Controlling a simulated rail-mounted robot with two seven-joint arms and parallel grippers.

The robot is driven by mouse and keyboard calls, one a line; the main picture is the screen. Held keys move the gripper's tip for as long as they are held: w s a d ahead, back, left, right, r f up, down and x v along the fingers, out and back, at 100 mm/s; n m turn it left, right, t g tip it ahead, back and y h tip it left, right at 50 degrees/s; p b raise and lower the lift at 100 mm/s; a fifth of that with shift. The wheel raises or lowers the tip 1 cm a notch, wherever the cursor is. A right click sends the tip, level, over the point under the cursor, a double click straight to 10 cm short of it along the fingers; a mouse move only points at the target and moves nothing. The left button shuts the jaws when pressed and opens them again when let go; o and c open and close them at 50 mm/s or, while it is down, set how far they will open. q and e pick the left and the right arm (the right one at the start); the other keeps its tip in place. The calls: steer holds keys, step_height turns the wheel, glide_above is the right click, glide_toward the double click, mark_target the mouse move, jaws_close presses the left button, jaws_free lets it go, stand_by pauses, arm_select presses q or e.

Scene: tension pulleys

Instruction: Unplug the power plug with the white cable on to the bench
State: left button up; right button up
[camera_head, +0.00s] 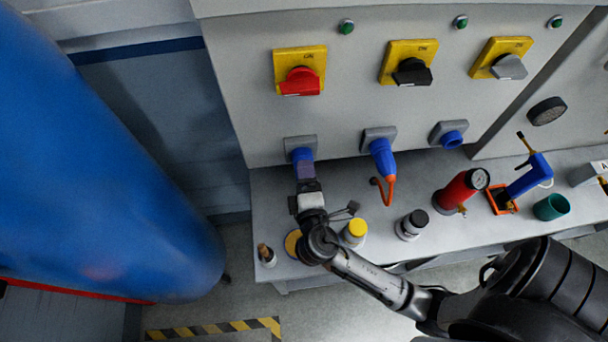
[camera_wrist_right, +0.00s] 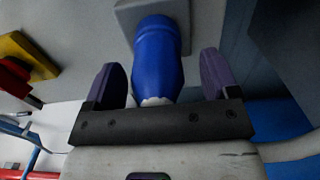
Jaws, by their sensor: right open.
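A blue power plug (camera_head: 301,154) sits in the leftmost wall socket (camera_head: 296,143). In the right wrist view the same plug (camera_wrist_right: 158,58) lies between the two purple fingers of my right gripper (camera_wrist_right: 168,80). The fingers stand apart, with a gap on both sides of the plug. A bit of white (camera_wrist_right: 152,101) shows at the plug's rear end; the rest of its cable is mostly hidden by the gripper. In the head view my right gripper (camera_head: 306,171) hides part of the plug. The bench (camera_head: 318,268) lies below. My left gripper is not in view.
A blue plug with an orange cable (camera_head: 382,157) is in the middle socket. The right socket (camera_head: 452,138) holds no plug. A yellow-topped container (camera_head: 355,232), a black-topped container (camera_head: 412,224) and a red gauge cylinder (camera_head: 460,190) stand on the bench. A large blue cylinder (camera_head: 90,160) fills the left.

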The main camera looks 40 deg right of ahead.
steer(key=shift+w+d, duration=0.2)
steer(key=shift+d, duration=0.15)
stand_by(0.4)
steer(key=shift+c, duration=0.4)
steer(key=c, duration=1)
steer(key=o, duration=1.2)
steer(key=shift+c, duration=0.2)
steer(key=shift+s+a, duration=0.1)
